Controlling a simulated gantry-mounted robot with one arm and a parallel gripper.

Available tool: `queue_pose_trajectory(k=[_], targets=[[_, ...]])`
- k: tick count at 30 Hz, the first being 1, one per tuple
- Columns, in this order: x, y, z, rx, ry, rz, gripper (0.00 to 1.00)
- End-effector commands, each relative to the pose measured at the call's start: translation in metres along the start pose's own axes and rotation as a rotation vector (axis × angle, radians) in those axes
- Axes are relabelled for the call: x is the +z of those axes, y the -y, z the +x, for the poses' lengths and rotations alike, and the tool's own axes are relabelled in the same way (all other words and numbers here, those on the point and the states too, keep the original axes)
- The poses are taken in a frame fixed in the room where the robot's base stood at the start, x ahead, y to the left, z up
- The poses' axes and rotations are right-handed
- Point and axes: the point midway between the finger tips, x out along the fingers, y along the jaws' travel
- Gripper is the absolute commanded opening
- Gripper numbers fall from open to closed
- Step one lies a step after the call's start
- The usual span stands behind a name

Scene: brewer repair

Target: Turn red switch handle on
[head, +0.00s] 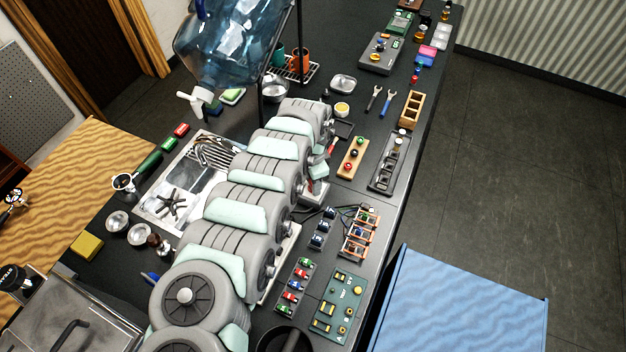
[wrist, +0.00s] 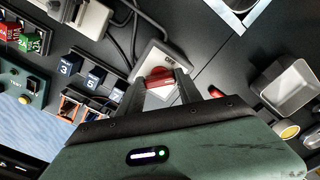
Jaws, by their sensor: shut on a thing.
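A pale, whitish face shows just below the red part, between the fingers. In the head view the pale box (head: 315,194) shows partly beside the end of my arm.
Dark cables (wrist: 118,45) run close to the switch box. Numbered blue blocks (wrist: 92,80) stand left of it, and a grey metal bin (wrist: 283,88) to the right. In the head view, a wooden block with coloured knobs (head: 352,158) stands right of my arm.

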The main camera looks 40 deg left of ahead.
Motion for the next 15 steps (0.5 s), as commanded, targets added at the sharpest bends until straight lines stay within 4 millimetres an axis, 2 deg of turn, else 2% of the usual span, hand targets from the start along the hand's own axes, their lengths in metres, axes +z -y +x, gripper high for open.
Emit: queue_pose_trajectory(k=[15], targets=[[0.0006,-0.0002,0.0005,0.002,0.001,0.483,0.01]])
